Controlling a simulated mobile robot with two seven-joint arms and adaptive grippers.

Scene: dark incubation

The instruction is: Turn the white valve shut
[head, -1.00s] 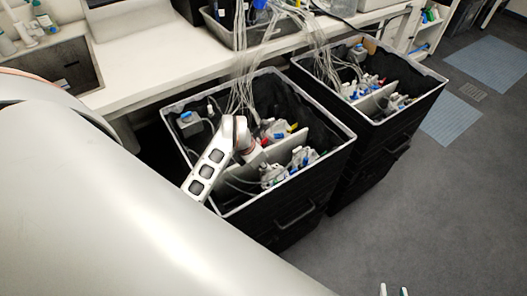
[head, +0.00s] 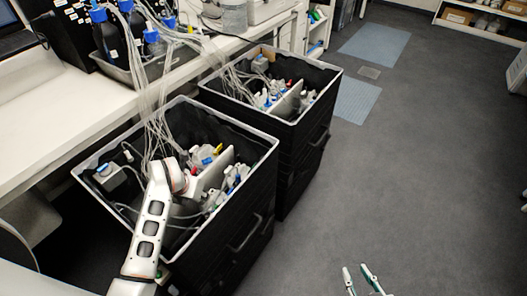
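I cannot make out a white valve for sure. The near black bin (head: 262,160) holds bottles with coloured caps, tubing and a white divider (head: 208,176); any valve among them is too small to tell. A pale arm link with dark windows, which looks like mine, reaches over this bin's near left side and hides part of its contents. No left fingers show. My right gripper (head: 356,270) is at the bottom edge, over the floor right of the bins. Its two slim fingers stand apart with nothing between them.
A second black bin (head: 326,90) stands behind the near one. Tubes run from both up to dark blue-capped bottles in a tray (head: 128,76) on the white bench (head: 60,120). The grey floor (head: 400,170) to the right is clear. Shelves (head: 480,22) stand far right.

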